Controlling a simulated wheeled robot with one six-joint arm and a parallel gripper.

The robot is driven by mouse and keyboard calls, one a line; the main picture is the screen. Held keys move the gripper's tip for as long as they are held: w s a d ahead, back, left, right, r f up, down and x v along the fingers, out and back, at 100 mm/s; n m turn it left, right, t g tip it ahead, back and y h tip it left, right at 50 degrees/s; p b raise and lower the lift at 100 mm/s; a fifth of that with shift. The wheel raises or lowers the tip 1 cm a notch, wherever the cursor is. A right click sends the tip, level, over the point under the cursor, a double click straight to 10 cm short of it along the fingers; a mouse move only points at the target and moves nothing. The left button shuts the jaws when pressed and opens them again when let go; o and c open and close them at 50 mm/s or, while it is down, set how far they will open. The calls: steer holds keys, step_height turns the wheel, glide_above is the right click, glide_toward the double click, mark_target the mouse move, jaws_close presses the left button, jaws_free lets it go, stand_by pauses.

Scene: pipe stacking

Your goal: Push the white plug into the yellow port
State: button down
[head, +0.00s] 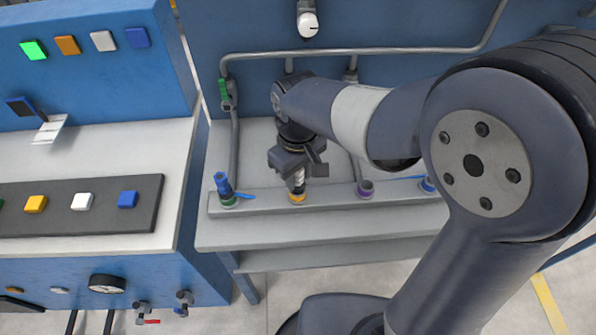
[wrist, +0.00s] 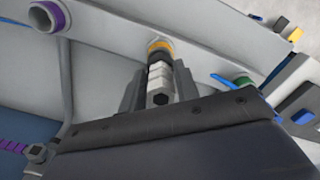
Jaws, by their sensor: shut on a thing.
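My gripper (head: 298,172) points down over the grey port rail and is shut on the white plug (head: 299,185). The plug is upright, directly above the yellow port (head: 297,198). In the wrist view the white plug (wrist: 159,80) shows between my two fingers (wrist: 157,92), with a dark band at its far end against the yellow port (wrist: 159,46). The plug's end meets or overlaps the port in both views; I cannot tell how deep it sits. My gripper hides part of the plug in the head view.
A blue plug (head: 223,184) stands at the green port (head: 230,202) on the left. A purple port (head: 365,188) and a blue port (head: 428,184) lie to the right on the rail (head: 330,194). A control desk (head: 90,160) stands left. Pipes run behind my gripper.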

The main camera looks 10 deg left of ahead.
steer(key=shift+f+b, duration=0.35)
steer(key=shift+f, duration=0.4)
steer(key=shift+r, duration=0.1)
steer(key=c, duration=1)
jaws_free()
step_height(320, 180, up, 11)
steer(key=shift+f+p, duration=0.1)
steer(key=shift+p, duration=0.4)
steer(key=shift+f, duration=0.1)
step_height(320, 180, down, 11)
steer(key=shift+r+b, duration=0.1)
steer(key=shift+b, duration=0.35)
steer(key=shift+r, duration=0.5)
steer(key=shift+f, duration=0.15)
